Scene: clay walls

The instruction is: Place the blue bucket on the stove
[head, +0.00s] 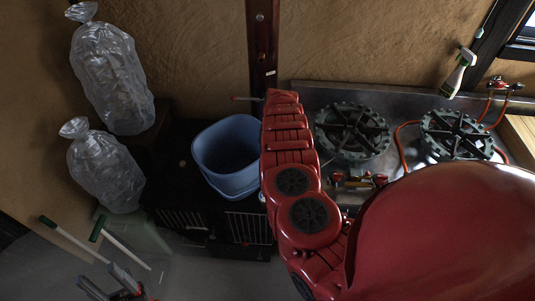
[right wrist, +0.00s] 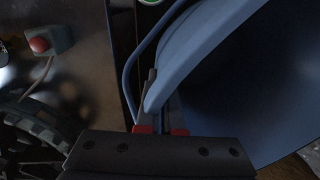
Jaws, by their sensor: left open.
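The blue bucket (head: 228,155) stands upright and open on a dark cabinet left of the stove in the head view. The stove is a metal counter (head: 310,92) with two round black burners. My right arm crosses the middle, hiding the bucket's right edge and my right gripper there. In the right wrist view my right gripper (right wrist: 162,130) has its fingers close together on the rim of the bucket (right wrist: 215,85), whose handle loops at left. My left gripper (head: 108,280) is open and empty at the lower left, away from the bucket.
Two clear wrapped bundles (head: 112,80) (head: 106,172) stand at the left. Green-and-white handles (head: 75,240) stick up near my left gripper. A spray bottle (head: 460,72) stands behind the right burner (head: 457,135). The left burner (head: 352,132) has nothing on it. Red hoses run beside the burners.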

